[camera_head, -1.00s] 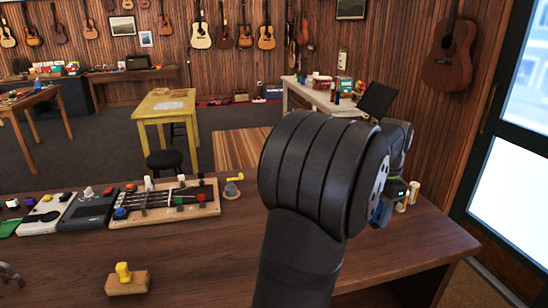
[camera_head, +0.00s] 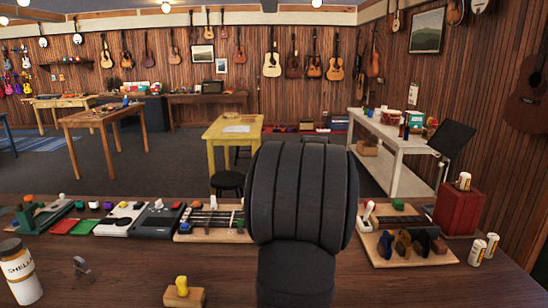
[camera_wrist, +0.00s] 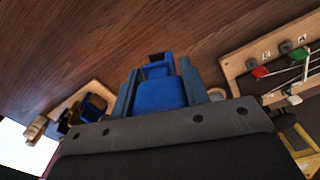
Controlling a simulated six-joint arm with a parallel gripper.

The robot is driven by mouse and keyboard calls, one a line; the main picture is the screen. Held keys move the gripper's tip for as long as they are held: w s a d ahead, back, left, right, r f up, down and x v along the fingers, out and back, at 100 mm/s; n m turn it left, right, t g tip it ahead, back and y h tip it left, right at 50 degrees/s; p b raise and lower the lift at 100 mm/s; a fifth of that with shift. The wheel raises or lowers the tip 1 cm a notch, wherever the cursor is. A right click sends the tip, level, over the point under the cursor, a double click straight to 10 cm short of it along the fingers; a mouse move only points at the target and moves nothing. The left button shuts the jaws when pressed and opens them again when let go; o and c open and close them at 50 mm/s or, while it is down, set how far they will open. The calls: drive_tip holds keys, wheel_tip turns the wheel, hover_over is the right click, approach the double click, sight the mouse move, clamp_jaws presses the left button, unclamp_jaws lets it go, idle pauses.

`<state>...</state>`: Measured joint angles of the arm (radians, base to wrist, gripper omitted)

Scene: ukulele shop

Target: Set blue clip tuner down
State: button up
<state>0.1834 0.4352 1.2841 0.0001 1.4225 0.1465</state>
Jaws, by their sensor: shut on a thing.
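The blue clip tuner (camera_wrist: 160,92) shows in the wrist view, gripped between the two dark fingers of my gripper (camera_wrist: 159,88). My gripper is shut on it, with brown wooden bench top (camera_wrist: 110,45) behind it. I cannot tell whether the tuner touches the bench. In the head view, my own arm hides the gripper and the tuner, and the same bench (camera_head: 225,270) runs along the front.
A fretboard-like board (camera_wrist: 240,75) lies right in the wrist view. In the head view, a wooden board with dark pieces (camera_head: 415,260), a red box (camera_head: 458,208) and small white bottles (camera_head: 484,249) stand right. A labelled jar (camera_head: 18,272) and yellow-handled block (camera_head: 183,293) stand left.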

drive_tip(key=a+n, duration=0.4)
drive_tip(key=a, duration=0.6)
drive_tip(key=s+d, duration=0.2)
drive_tip(key=d, duration=0.9)
drive_tip(key=s+d, duration=0.2)
drive_tip(key=d, duration=1)
drive_tip(key=s+d+f, duration=0.1)
drive_tip(key=s+d, duration=0.5)
drive_tip(key=d, duration=0.3)
drive_tip(key=s+d, duration=0.6)
drive_tip(key=d, duration=0.3)
hover_over(399, 280)
wheel_tip(399, 280, down, 7)
drive_tip(key=shift+s+r, duration=0.1)
drive_tip(key=shift+f, duration=2)
drive_tip(key=o, duration=0.6)
drive_tip(key=shift+f, duration=0.15)
drive_tip(key=o, duration=0.4)
